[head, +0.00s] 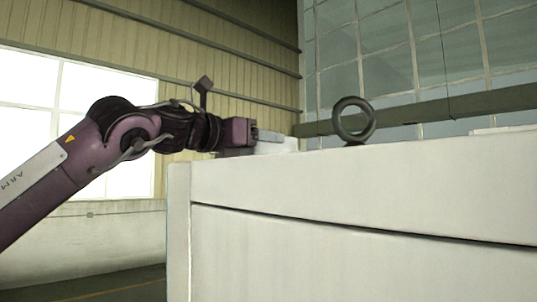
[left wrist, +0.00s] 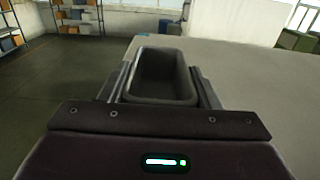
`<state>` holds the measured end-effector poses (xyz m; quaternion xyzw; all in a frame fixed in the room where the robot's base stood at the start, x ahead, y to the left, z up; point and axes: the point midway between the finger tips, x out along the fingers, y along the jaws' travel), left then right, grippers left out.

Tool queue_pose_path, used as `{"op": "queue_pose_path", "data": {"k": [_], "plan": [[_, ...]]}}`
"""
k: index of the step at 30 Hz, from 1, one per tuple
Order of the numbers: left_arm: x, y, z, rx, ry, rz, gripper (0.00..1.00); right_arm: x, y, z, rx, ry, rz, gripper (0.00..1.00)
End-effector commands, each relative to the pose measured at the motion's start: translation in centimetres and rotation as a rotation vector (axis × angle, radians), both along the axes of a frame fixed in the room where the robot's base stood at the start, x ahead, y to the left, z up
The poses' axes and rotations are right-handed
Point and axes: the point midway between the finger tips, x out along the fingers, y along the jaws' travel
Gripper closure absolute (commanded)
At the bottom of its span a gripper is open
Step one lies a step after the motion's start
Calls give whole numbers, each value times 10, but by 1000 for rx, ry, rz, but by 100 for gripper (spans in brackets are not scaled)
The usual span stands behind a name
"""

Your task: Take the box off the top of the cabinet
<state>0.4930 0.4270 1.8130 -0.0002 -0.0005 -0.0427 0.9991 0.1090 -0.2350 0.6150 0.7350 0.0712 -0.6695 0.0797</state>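The box (left wrist: 166,98) is a dark grey, open-topped bin in the left wrist view, with its hollow inside showing empty. It is by the edge of the cabinet top (left wrist: 240,62). In the head view a pale block (head: 277,146) at the left gripper's tip looks like the box, partly hidden by the gripper and the cabinet (head: 330,185). My left gripper (head: 262,136) is level just above the cabinet's edge. In the left wrist view its fingers (left wrist: 163,84) lie along both sides of the box, very close; whether they press on it I cannot tell. My right gripper is out of view.
A dark upright ring (head: 354,120) on a small foot stands on the cabinet top, right of the left gripper. Shelves with bins (left wrist: 78,14) stand far off across open floor (left wrist: 60,75). A green object (left wrist: 298,41) is beyond the cabinet at the right.

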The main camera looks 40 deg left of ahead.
Motion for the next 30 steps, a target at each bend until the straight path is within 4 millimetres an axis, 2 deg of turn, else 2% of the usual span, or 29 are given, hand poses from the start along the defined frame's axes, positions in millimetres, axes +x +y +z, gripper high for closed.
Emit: {"op": "queue_pose_path", "data": {"k": [1,4,12,17,20,30], "plan": [[0,0,0,0,1,0,56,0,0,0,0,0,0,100],[0,0,0,0,1,0,69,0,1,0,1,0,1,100],[0,0,1,1,0,1,70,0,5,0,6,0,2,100],[0,1,10,1,-1,3,70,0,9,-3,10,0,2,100],[0,1,22,3,0,5,70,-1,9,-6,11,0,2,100],[0,-1,80,3,-1,3,70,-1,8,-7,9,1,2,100]]}}
